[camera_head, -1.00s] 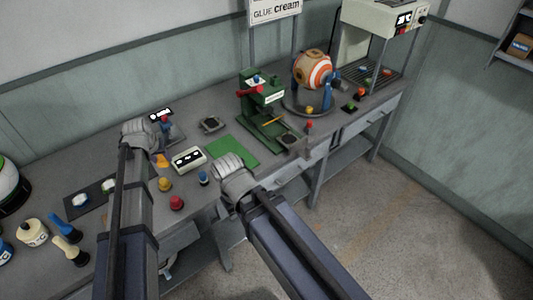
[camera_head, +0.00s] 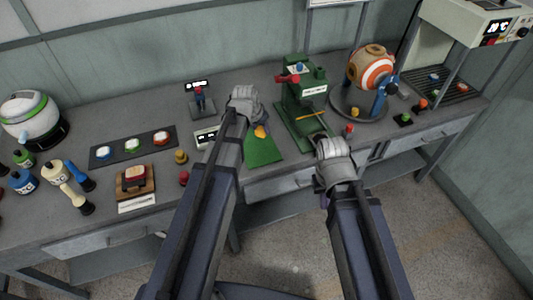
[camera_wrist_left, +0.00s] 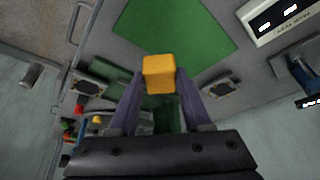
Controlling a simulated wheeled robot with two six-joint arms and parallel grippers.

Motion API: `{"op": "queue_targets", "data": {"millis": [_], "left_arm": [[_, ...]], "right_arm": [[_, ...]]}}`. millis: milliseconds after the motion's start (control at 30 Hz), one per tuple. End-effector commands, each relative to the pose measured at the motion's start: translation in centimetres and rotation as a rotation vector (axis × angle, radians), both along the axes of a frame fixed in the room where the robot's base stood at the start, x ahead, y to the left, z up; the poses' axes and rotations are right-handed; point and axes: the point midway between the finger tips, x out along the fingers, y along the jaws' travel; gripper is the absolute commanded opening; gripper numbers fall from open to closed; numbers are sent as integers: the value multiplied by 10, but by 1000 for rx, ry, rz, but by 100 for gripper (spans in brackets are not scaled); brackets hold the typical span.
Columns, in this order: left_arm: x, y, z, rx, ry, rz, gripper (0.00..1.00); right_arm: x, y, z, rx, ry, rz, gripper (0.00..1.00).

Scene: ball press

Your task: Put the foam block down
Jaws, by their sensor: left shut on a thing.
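The foam block (camera_wrist_left: 159,75) is yellow-orange and held between the fingertips of my left gripper (camera_wrist_left: 160,93) in the left wrist view. In the head view the block (camera_head: 261,131) shows just beyond the left gripper (camera_head: 256,120), in front of the upper part of the green mat (camera_head: 263,153). The gap between block and bench is hard to judge. My right gripper (camera_head: 332,146) is at the bench front near the green press (camera_head: 301,100); its fingers are not clear.
A white display box (camera_head: 206,137) stands left of the mat. A yellow button (camera_head: 181,157) and a red button (camera_head: 184,178) are near the front edge. An orange-striped ball (camera_head: 372,67) sits on a round stand right of the press.

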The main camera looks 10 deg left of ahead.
Motion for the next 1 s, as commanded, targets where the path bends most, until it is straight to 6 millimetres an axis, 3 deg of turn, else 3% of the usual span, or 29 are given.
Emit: {"op": "queue_targets", "data": {"millis": [267,600,867,1000], "left_arm": [[0,0,-11,0,-1,-4,4],[0,0,-60,0,-1,-4,4],[0,0,-64,0,-1,-4,4],[0,0,-74,0,0,-4,4]], "right_arm": [[0,0,-11,0,0,0,0],[0,0,-60,0,0,0,0],[0,0,-64,0,0,0,0],[0,0,-75,0,0,0,0]]}}
